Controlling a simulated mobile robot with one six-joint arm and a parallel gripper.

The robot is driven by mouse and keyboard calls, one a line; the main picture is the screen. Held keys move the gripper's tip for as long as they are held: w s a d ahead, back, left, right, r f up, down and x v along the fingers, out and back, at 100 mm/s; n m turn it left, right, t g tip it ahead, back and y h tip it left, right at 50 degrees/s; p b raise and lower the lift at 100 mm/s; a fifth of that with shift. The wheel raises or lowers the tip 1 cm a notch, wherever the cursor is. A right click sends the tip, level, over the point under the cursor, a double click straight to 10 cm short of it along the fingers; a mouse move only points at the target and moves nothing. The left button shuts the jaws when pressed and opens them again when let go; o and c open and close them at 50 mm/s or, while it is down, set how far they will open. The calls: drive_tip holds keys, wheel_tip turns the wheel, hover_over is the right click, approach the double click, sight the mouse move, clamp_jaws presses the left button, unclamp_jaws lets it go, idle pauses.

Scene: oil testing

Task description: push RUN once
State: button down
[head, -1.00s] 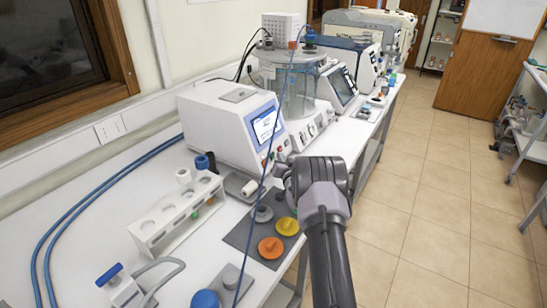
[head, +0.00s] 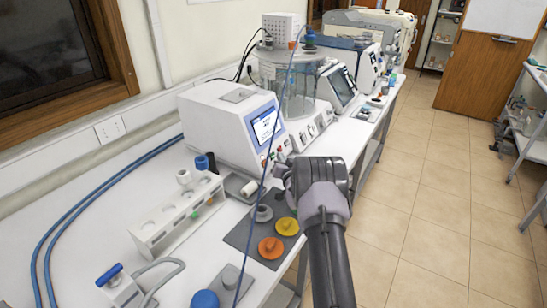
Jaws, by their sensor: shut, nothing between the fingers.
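A white instrument (head: 222,125) with a blue-framed screen (head: 265,125) stands on the bench left of centre. Small red and green buttons (head: 265,160) sit on its lower front edge, too small to read; I cannot tell which is RUN. My gripper (head: 284,178) is just in front of and to the right of that button area, at the end of my dark arm. Its fingers are small in the picture and partly hidden by the wrist. It is shut and empty. I cannot tell whether it touches the instrument.
A grey mat (head: 240,236) with orange, yellow and grey knobbed discs lies below my gripper. A white rack (head: 178,215) stands to the left. A blue cable (head: 263,170) hangs across the view. A glass vessel (head: 297,95) stands behind. The floor at right is clear.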

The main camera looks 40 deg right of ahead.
drive_tip(key=shift+w+f+b, duration=0.1)
drive_tip(key=shift+f+b, duration=0.05)
drive_tip(key=shift+b, duration=0.15)
drive_tip(key=shift+w+a+f+b, duration=0.1)
drive_tip(key=shift+w+a+b, duration=0.1)
drive_tip(key=shift+b, duration=0.3)
drive_tip(key=shift+w+a+b, duration=0.1)
drive_tip(key=shift+w+b, duration=0.3)
drive_tip(key=shift+b, duration=0.2)
idle(0.9)
drive_tip(key=shift+s, duration=0.1)
drive_tip(key=shift+s+d+r, duration=0.25)
drive_tip(key=shift+s, duration=0.35)
drive_tip(key=shift+s+d+r, duration=0.3)
drive_tip(key=shift+s, duration=0.4)
drive_tip(key=shift+s+d+r, duration=0.3)
drive_tip(key=shift+s, duration=0.45)
drive_tip(key=shift+s+d+r, duration=0.3)
drive_tip(key=shift+s, duration=0.4)
